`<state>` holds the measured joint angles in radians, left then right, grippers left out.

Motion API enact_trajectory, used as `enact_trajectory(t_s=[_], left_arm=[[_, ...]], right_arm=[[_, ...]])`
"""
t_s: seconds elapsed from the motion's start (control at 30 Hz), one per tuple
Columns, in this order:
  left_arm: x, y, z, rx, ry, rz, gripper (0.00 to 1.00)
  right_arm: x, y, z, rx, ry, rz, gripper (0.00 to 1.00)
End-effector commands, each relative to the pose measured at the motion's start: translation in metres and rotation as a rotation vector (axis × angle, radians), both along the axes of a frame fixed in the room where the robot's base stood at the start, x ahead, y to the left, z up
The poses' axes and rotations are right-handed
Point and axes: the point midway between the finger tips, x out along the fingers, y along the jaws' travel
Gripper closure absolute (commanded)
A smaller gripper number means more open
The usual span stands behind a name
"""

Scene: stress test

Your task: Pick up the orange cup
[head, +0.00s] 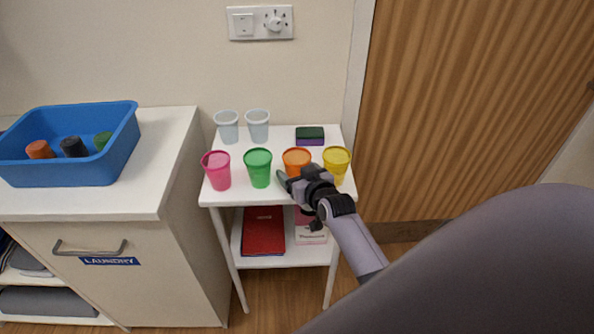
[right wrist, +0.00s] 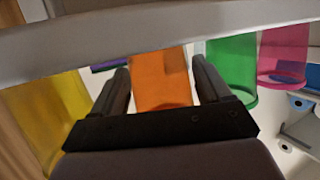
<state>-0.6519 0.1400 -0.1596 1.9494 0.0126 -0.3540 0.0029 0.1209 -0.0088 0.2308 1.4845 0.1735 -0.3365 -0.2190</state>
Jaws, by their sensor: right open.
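The orange cup (head: 296,157) stands upright on the small white table (head: 216,197), between the green cup (head: 258,168) and the yellow cup (head: 337,162). My right gripper (head: 291,179) is in front of it in the head view and hides its lower part. In the right wrist view the orange cup (right wrist: 162,80) shows between the two open fingers (right wrist: 160,85) of my right gripper. I cannot tell whether the fingers touch it. My left gripper is not in view.
A pink cup (head: 217,171) stands left of the green cup. Two pale clear cups (head: 228,127) (head: 258,125) and a sponge (head: 310,135) are behind. A blue basin (head: 70,175) sits on the cabinet at left. A wooden door (head: 480,110) is at right.

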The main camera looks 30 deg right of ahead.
Motion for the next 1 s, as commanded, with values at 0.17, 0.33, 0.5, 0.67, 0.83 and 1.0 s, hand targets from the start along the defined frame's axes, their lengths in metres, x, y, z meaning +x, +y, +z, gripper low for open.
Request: enact_trajectory(t_s=[0.17, 0.33, 0.5, 0.67, 0.83, 1.0], left_arm=[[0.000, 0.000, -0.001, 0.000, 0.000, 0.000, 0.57], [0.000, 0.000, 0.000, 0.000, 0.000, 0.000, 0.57], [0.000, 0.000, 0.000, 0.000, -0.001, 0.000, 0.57], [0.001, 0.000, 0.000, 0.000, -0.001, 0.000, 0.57], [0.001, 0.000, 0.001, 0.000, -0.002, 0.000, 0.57], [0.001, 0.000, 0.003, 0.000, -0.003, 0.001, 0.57]], right_arm=[[0.004, -0.001, -0.001, -0.001, 0.000, -0.001, 0.23], [0.004, -0.001, -0.001, -0.001, 0.000, 0.000, 0.30], [0.004, -0.001, -0.001, -0.001, 0.000, 0.000, 0.60], [0.004, -0.001, -0.001, -0.001, 0.000, 0.000, 0.61], [0.004, -0.001, 0.001, 0.000, 0.000, 0.000, 0.61], [0.004, -0.001, 0.013, 0.000, -0.002, 0.000, 0.61]])
